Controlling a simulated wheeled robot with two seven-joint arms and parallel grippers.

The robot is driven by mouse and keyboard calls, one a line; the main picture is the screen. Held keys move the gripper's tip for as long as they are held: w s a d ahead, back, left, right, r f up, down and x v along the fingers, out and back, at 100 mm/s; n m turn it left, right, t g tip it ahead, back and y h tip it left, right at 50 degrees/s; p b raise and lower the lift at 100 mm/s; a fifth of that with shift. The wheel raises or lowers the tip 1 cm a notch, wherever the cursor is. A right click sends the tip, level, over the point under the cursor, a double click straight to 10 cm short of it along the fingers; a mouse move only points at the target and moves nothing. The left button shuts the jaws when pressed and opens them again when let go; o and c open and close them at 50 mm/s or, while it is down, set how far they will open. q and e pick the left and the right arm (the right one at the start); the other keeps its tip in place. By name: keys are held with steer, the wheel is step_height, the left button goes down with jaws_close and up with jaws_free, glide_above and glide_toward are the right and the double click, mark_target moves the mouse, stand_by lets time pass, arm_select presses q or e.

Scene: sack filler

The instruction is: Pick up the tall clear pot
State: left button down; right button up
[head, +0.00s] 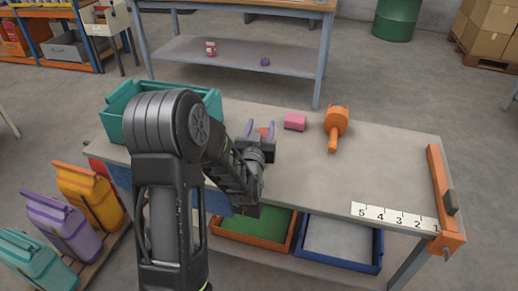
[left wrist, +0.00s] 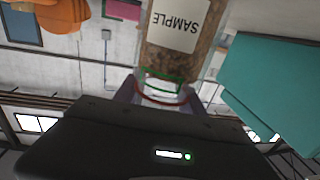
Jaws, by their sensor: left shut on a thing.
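The tall clear pot (left wrist: 172,62) shows large in the left wrist view. It holds brown grainy contents and bears a white SAMPLE label (left wrist: 178,25) that reads upside down there. Green and red rings mark its narrower clear end, which sits between the fingers of my left gripper (left wrist: 160,92). My left gripper (head: 259,134) is shut on the pot, over the table near the teal crate. In the head view the gripper and arm hide most of the pot, so its height above the table cannot be told. My right gripper is not in view.
The teal crate (head: 214,98) stands at the table's left end. A pink block (head: 295,122) and an orange tool (head: 337,122) lie right of my gripper. An orange bar fixture (head: 440,195) edges the right end, beside a numbered strip (head: 392,217). The table's middle right is clear.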

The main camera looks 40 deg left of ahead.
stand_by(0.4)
arm_select(q)
step_height(320, 180, up, 10)
steer(key=p, duration=0.1)
stand_by(0.4)
stand_by(0.6)
